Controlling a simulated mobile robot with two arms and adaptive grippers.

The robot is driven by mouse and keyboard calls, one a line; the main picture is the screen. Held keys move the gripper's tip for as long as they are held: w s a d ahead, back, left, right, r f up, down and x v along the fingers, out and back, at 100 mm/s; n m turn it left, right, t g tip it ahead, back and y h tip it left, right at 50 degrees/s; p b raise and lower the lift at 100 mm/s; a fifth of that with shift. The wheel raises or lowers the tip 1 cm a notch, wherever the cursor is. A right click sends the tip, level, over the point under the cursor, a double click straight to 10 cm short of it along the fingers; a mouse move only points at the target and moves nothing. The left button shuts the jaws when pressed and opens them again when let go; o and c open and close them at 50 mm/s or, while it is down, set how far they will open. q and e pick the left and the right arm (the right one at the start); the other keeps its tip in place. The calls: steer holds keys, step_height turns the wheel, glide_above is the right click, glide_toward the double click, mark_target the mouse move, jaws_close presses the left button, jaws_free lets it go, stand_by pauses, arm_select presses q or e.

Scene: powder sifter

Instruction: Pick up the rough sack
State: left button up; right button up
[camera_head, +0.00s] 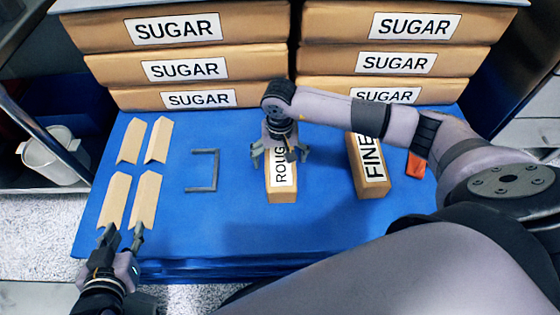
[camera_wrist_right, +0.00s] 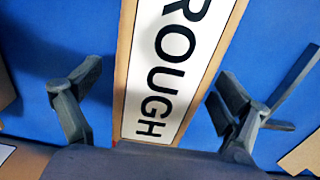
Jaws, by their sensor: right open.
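The rough sack (camera_head: 281,180) is a narrow tan block with a white "ROUGH" label, lying on the blue table in the head view. My right gripper (camera_head: 280,158) is over it, with its fingers open on either side. In the right wrist view the sack (camera_wrist_right: 168,70) runs between the two spread fingers (camera_wrist_right: 158,112), with blue showing between the sack and each finger. The sack's far end is hidden under my right arm in the head view. My left gripper (camera_head: 122,232) is at the table's front left, its fingertips near the lower wooden pieces; its fingers look apart.
The "FINE" sack (camera_head: 371,178) stands to the right, with an orange object (camera_head: 415,165) beyond it. A grey bracket (camera_head: 203,172) lies left of the rough sack. Several wooden pieces (camera_head: 145,200) lie at the left. Stacked sugar sacks (camera_head: 195,68) line the back.

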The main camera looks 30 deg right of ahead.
steer(key=c, duration=2)
steer(key=shift+w+r, duration=0.1)
steer(key=shift+c, duration=0.2)
